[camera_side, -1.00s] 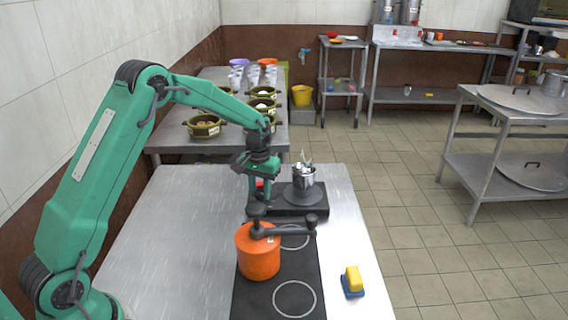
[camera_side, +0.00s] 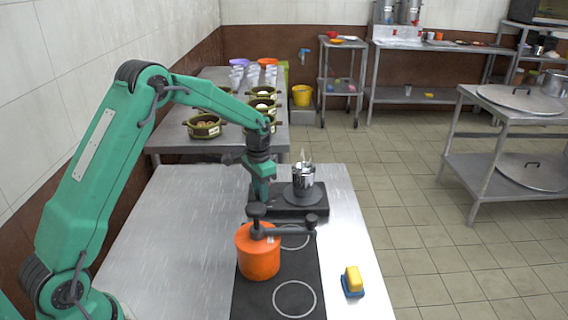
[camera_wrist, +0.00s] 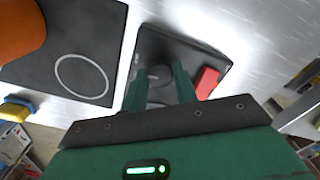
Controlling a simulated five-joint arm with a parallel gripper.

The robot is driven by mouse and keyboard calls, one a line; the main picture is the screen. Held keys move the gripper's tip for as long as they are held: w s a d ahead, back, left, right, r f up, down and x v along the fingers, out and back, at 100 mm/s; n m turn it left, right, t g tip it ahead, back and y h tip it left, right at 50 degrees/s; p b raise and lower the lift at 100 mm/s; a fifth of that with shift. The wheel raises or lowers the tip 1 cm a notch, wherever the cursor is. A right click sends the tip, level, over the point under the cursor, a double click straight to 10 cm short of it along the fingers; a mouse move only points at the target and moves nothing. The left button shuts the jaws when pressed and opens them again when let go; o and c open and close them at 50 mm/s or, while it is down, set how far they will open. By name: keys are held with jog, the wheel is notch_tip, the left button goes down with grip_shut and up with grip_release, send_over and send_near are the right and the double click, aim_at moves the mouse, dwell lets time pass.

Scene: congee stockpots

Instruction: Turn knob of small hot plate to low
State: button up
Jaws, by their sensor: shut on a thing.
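The small hot plate (camera_side: 315,212) is a black slab at the far end of the metal table; it also shows in the wrist view (camera_wrist: 205,55). My gripper (camera_side: 262,200) is down at its left side. In the wrist view my gripper's two green fingers (camera_wrist: 160,70) stand either side of a dark round knob (camera_wrist: 161,78), shut on it. The side view hides the knob behind the gripper. I cannot read the knob's setting. A metal pot (camera_side: 303,178) with utensils stands on the plate's round burner.
A red block (camera_wrist: 206,82) lies at the hot plate's edge. An orange pot (camera_side: 258,255) with a dark handle stands on the black cooktop (camera_side: 265,300) in front. A yellow and blue sponge-like item (camera_side: 352,281) lies to the right. The table's left side is clear.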

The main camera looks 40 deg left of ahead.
jog(key=shift+r+m, duration=0.1)
jog(key=shift+m, duration=1)
jog(key=o, duration=1)
notch_tip(320, 180, up, 8)
jog(key=shift+f, duration=0.25)
jog(key=shift+r, duration=0.15)
jog(key=shift+d+r, duration=0.1)
